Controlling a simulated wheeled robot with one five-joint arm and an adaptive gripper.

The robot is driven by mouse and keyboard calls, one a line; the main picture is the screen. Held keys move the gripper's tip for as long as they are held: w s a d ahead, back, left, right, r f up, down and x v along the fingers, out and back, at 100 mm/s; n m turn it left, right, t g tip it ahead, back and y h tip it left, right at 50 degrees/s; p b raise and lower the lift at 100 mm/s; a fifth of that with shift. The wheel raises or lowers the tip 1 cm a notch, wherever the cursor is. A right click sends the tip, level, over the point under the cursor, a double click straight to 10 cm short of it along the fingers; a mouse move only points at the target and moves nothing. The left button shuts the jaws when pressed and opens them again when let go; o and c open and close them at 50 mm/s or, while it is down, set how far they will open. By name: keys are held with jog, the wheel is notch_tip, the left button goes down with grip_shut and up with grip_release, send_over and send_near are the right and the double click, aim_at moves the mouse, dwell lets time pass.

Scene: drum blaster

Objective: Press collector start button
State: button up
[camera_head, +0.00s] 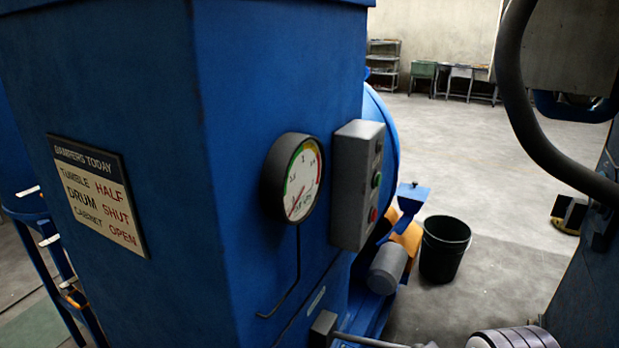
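A grey control box (352,190) is fixed to the side of the tall blue cabinet (270,70). Its narrow face, turned to the right, carries a small dark control (378,148) at the top, a green button (376,180) in the middle and a red button (373,214) at the bottom. I see the face at a steep angle, and any lettering on it is too small to read. I cannot make out my gripper in this view.
A round gauge (303,181) is left of the box. A sign (100,195) reads tumble half, drum shut, cabinet open. A black bucket (443,250) stands on the floor beyond. A thick dark hose (517,95) hangs at right. Open floor (460,135) lies behind.

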grip_shut()
dwell(0.5)
dwell(1.2)
